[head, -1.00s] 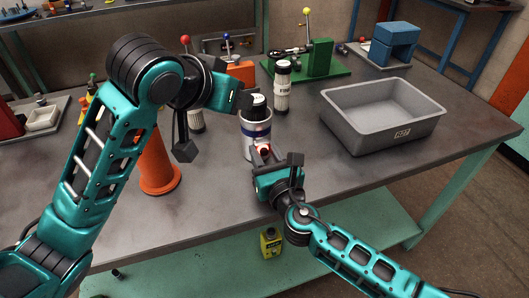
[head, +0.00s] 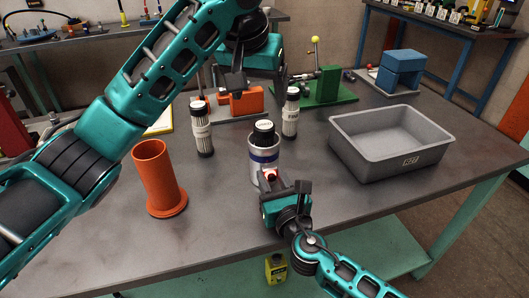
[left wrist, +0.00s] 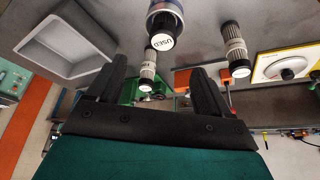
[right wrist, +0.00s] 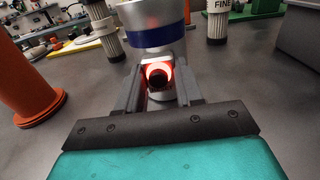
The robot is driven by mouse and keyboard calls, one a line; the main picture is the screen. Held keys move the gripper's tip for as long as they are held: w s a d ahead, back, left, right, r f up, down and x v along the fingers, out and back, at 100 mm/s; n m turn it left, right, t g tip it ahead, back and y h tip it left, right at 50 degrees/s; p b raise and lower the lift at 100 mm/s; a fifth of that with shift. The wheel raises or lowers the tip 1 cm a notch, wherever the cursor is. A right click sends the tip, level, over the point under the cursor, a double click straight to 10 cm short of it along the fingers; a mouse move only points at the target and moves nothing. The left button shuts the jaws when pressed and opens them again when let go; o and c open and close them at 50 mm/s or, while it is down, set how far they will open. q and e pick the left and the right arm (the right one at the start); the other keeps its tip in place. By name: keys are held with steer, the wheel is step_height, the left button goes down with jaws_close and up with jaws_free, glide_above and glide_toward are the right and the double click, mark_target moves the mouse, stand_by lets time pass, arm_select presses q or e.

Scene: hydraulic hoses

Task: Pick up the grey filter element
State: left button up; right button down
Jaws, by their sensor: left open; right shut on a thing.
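A silver canister with a blue band (head: 263,166) stands upright on the bench. The dark cap of an element (head: 264,130) sticks out of its top; in the left wrist view this cap (left wrist: 166,42) reads "USED". Its body is hidden in the canister, so I cannot see whether it is grey. My left gripper (head: 254,84) is open and empty, above and beyond the canister. My right gripper (head: 284,190) is shut at the canister's low front, on a red-ringed fitting (right wrist: 157,74).
Two pale filter elements with dark caps stand beside the canister, one left (head: 201,132), one right (head: 290,115) marked "FINE". An orange flanged tube (head: 158,178) stands at left. A grey bin (head: 390,160) is at right. Orange (head: 240,103) and green (head: 318,90) fixtures stand behind.

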mark_target(264, 125)
arm_select(q)
steer(key=x, duration=1.1)
steer(key=shift+a+f, duration=0.25)
steer(key=shift+f, duration=0.1)
jaws_close()
stand_by(0.4)
